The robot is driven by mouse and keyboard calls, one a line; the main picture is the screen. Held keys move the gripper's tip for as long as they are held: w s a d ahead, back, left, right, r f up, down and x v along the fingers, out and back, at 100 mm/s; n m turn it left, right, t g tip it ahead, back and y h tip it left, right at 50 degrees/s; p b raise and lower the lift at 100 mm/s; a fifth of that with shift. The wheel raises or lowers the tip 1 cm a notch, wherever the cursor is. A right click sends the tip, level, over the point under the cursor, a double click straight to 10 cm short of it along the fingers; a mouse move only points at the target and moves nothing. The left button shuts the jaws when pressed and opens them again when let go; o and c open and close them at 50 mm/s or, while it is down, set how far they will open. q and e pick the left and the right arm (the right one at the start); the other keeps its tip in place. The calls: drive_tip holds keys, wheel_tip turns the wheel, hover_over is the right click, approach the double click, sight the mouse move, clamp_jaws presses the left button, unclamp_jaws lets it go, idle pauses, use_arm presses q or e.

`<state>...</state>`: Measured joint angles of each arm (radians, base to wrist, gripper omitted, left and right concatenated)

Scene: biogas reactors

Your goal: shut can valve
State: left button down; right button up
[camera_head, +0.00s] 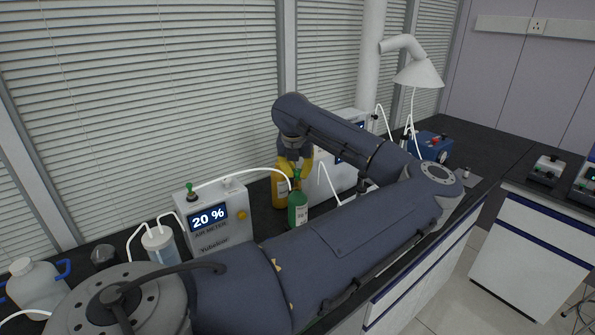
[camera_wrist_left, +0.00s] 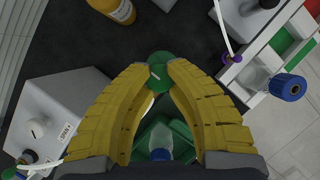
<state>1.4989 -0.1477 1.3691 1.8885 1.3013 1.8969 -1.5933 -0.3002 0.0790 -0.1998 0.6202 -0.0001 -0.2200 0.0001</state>
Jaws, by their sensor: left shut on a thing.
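The green can (camera_head: 298,211) stands upright on the dark bench in front of an amber bottle (camera_head: 279,192). My left gripper (camera_head: 296,174) has yellow fingers and points down at the top of the can. In the left wrist view its fingertips (camera_wrist_left: 161,68) are closed in on both sides of the valve handle. My arm covers part of the bench around the can. My right gripper is not in view.
A white air meter (camera_head: 214,219) reading 20 % stands left of the can, with white tubing running from it. Another white box (camera_head: 336,172) stands behind on the right. A blue device (camera_head: 430,147) is farther along the bench. Window blinds line the back.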

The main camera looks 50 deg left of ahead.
use_arm(q)
drive_tip(key=c, duration=1.1)
unclamp_jaws()
drive_tip(key=shift+o, duration=0.2)
drive_tip(key=v, duration=1.2)
drive_tip(key=shift+w+a+f, duration=0.1)
drive_tip(key=shift+a, duration=0.05)
drive_tip(key=shift+x, duration=5.85)
